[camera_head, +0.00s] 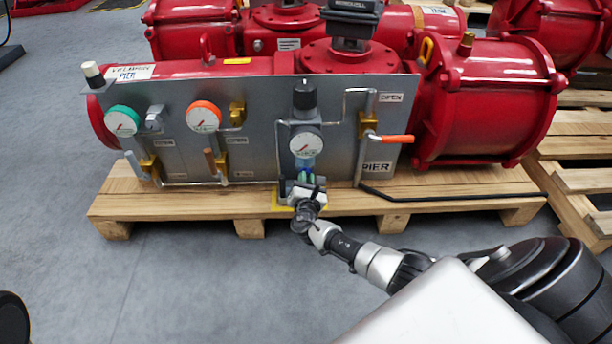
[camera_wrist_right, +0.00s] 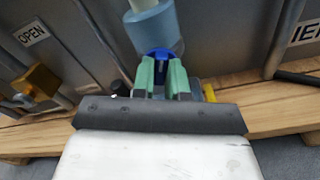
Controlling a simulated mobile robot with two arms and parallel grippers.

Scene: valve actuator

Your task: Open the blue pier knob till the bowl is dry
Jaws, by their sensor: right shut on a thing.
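The blue knob (camera_wrist_right: 160,53) sits at the underside of the bowl (camera_wrist_right: 153,30), which is light blue and cylindrical. The bowl also shows in the head view (camera_head: 305,163), below a white-faced gauge on the grey panel marked PIER. My right gripper (camera_wrist_right: 162,78) reaches up from below with its two green fingers shut on the blue knob, one on each side. In the head view my right gripper (camera_head: 306,178) hides most of the knob. I cannot tell how much liquid is in the bowl. My left gripper is not in view.
The grey panel (camera_head: 262,150) carries gauges, pipes and an orange-handled valve (camera_head: 392,138) right of the bowl. A red actuator (camera_head: 490,95) stands behind it on a wooden pallet (camera_head: 185,205). A black cable (camera_head: 450,197) crosses the pallet.

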